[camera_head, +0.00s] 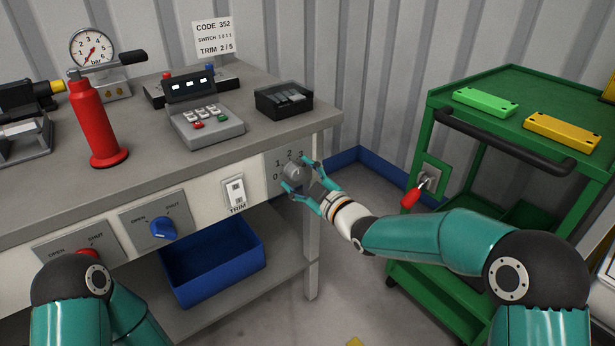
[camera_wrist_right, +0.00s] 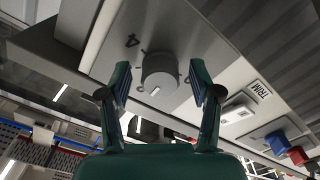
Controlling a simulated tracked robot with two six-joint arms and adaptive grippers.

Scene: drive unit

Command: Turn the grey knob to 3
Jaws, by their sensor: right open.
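The grey knob (camera_head: 292,171) is on the pale front panel at the right end of the bench. The figures 0, 1, 2 and 3 show around it in the head view. In the right wrist view, the knob (camera_wrist_right: 159,72) is between my fingers, with a 4 printed beside it. A small pale mark shows at the knob's lower edge there; I cannot tell which figure it faces. My right gripper (camera_head: 295,174) is open, one finger on each side of the knob, with gaps visible in the wrist view. My left gripper is out of view; only my left arm shows.
Left of the knob are the TRIM switch (camera_head: 235,191) and a blue knob (camera_head: 163,228). A blue bin (camera_head: 212,262) is below the panel. A green cart (camera_head: 440,135) with a red-handled lever (camera_head: 412,197) stands to the right. Floor between bench and cart is mostly clear.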

